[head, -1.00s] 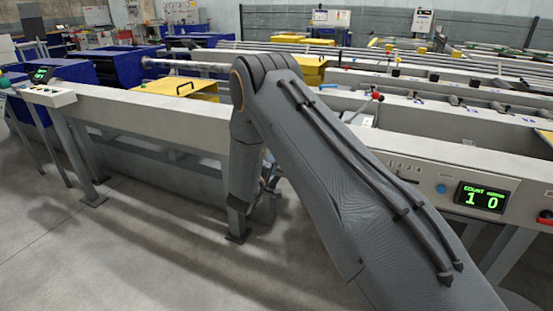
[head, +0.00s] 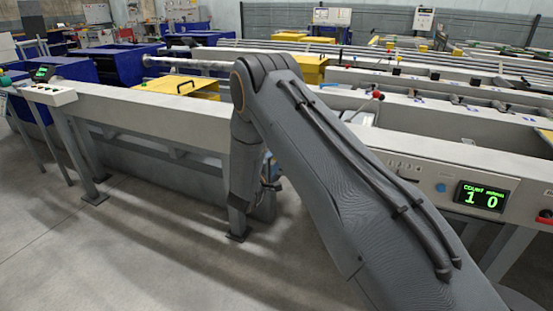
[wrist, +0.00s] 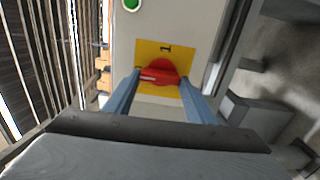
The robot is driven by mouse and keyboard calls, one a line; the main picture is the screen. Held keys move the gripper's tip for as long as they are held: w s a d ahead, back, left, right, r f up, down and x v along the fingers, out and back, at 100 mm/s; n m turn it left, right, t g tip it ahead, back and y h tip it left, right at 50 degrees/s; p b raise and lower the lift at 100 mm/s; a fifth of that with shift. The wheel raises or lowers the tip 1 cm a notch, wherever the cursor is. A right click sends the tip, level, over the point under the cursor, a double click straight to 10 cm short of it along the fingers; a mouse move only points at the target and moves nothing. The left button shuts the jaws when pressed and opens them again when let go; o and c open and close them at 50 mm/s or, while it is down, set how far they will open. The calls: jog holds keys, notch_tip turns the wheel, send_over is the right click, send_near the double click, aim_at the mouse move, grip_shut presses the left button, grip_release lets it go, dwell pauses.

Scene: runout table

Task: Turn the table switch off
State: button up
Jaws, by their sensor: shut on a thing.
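The table switch is a red rotary knob (wrist: 164,70) on a square yellow plate (wrist: 184,48) with a dark mark above the knob, in the wrist view. My gripper (wrist: 158,86) has its two blue fingers on either side of the knob's lower part and is shut on it. The knob's handle appears to lie crosswise, but its lower part is hard to make out. In the head view my arm hides the switch and most of the gripper.
A green button (wrist: 131,4) sits above the yellow plate on the pale panel. The concrete floor (head: 110,240) at left is clear.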

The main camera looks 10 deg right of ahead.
jog(key=o, duration=1)
jog(key=shift+a, duration=0.1)
jog(key=shift+o, duration=0.2)
jog(key=v, duration=0.7)
jog(key=shift+s+a, duration=0.25)
jog(key=shift+s, duration=0.05)
